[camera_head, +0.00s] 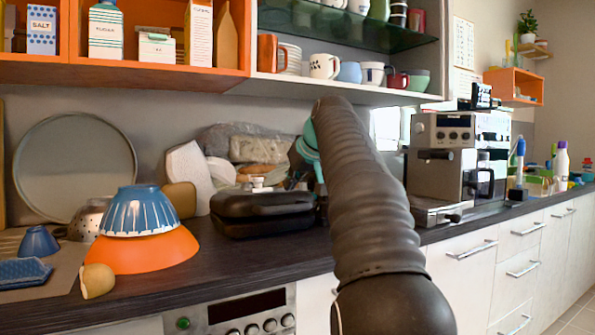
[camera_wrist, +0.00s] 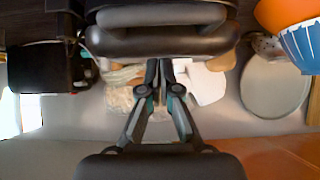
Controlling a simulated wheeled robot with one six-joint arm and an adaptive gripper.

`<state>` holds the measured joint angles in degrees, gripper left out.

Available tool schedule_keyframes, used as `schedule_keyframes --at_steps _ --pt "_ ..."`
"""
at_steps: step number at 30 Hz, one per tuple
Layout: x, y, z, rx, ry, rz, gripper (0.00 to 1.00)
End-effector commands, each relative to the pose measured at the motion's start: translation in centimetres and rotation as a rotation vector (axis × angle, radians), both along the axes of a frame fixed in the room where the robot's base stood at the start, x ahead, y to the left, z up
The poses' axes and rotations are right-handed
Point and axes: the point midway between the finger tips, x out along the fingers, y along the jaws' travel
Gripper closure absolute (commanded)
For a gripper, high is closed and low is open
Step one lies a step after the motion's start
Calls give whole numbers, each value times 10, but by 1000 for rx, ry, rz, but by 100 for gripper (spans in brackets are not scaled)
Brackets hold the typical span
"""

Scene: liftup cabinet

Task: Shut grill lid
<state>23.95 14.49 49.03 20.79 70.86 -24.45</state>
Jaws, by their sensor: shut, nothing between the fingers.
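The black grill (camera_head: 262,212) sits on the dark counter, left of my arm in the head view. Its lid (camera_head: 258,201) lies low and nearly level over the base; I cannot tell whether it is fully down. In the wrist view, which looks upside down, the grill (camera_wrist: 160,42) fills the top middle as rounded dark bands. My gripper (camera_wrist: 165,68) is shut and empty, with its fingertips at the grill's edge in that view. I cannot tell whether they touch it. In the head view my arm hides most of the gripper.
An orange bowl (camera_head: 142,250) with a blue bowl (camera_head: 138,212) on it stands left of the grill. Bags (camera_head: 258,150) and a white board (camera_head: 190,172) are behind it. A coffee machine (camera_head: 455,165) stands to the right. A cup shelf (camera_head: 345,88) hangs above.

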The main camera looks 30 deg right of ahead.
Motion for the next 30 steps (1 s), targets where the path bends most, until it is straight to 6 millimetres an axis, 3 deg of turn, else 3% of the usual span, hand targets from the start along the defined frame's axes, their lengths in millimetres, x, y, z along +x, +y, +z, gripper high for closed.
schedule_keyframes --at_steps 1,6,21,30 --pt "-1 0 -10 0 0 -1 100" --pt "0 0 -24 -1 -2 -2 100" --pt "1 0 -30 -1 -4 0 100" --pt "-3 0 -56 1 -62 1 100"
